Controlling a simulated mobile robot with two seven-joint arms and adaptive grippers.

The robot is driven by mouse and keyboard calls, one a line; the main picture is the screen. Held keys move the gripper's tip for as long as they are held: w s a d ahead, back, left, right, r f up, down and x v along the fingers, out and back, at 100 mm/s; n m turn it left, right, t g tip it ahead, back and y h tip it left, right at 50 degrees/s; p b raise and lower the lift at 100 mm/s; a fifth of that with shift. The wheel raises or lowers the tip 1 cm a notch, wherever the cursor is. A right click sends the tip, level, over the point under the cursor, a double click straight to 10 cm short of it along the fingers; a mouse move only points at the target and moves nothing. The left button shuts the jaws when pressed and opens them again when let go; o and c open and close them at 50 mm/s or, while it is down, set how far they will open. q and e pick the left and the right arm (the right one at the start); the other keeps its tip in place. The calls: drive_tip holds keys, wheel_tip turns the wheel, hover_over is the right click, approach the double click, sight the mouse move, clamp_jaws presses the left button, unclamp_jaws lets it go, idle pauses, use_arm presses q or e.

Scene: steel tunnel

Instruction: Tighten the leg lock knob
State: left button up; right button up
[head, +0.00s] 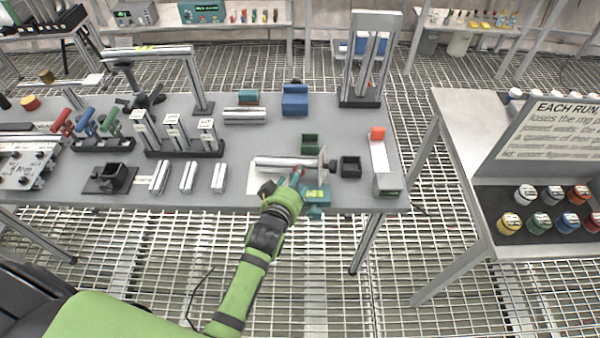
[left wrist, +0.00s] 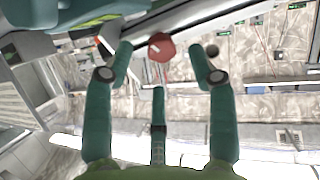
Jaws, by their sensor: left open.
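In the left wrist view the red knob (left wrist: 161,47) lies between the two outer fingertips of my open gripper (left wrist: 160,58), with visible gaps on both sides. The third finger points up below it. Whether any finger touches the knob cannot be told. My right gripper is in neither view.
A dark green block (head: 311,142) and a black box (head: 350,166) stand close behind and right of the fixture. Several silver blocks (head: 188,177) lie to the left. Open grating floor lies in front.

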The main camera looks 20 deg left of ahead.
sight(289, 164)
use_arm(q)
drive_tip(key=shift+x, duration=2.2)
drive_tip(key=c, duration=1.1)
